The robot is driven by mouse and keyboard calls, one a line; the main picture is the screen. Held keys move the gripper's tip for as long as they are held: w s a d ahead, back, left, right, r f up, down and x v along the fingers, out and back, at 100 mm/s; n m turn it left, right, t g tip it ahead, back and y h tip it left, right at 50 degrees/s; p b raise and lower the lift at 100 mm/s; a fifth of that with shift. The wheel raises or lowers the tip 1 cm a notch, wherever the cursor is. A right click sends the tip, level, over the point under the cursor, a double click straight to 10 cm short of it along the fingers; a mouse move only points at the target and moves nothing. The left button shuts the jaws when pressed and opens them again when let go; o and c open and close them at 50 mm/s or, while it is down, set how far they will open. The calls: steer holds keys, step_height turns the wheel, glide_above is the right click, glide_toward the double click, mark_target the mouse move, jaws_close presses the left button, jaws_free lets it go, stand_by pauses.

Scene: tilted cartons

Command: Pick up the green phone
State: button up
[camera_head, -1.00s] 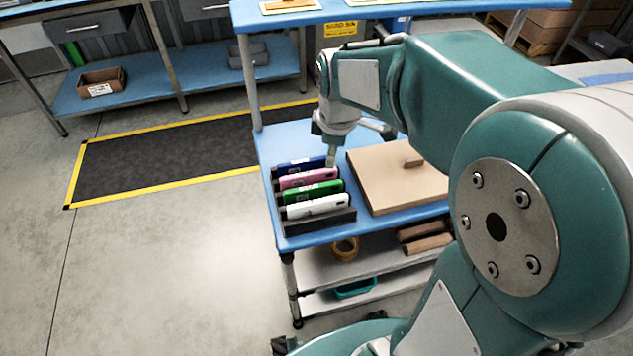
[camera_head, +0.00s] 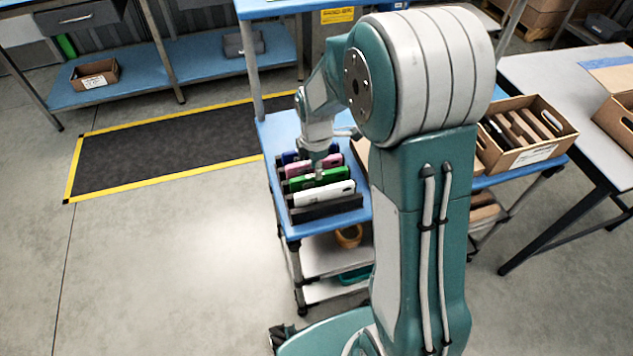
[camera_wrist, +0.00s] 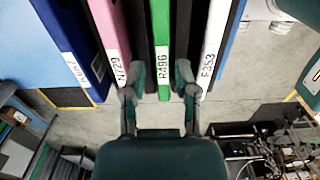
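The green phone (camera_head: 330,177) stands on edge in a dark rack, between the pink phone (camera_head: 299,169) and the white phone (camera_head: 322,195). In the wrist view the green phone (camera_wrist: 161,45) runs up the middle, with a white label at its near end. My gripper (camera_wrist: 162,80) is pointed down over the rack, with one finger on each side of the green phone. A gap shows between each finger and the green edge, so it looks open. In the head view my gripper (camera_head: 319,170) is partly hidden among the phones.
A blue phone (camera_head: 289,157) stands at the rack's far end. The rack (camera_head: 326,209) sits on a blue cart top (camera_head: 283,219). A carton with upright dividers (camera_head: 520,135) stands to the right. Dark dividers flank the green phone closely.

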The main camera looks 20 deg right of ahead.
mark_target(319, 183)
steer(key=f, duration=0.1)
steer(key=d+f, duration=0.1)
steer(key=f, duration=0.1)
steer(key=shift+f, duration=0.25)
steer(key=shift+s+a, duration=0.1)
steer(key=shift+a, duration=0.2)
jaws_close()
steer(key=shift+d+r, duration=0.15)
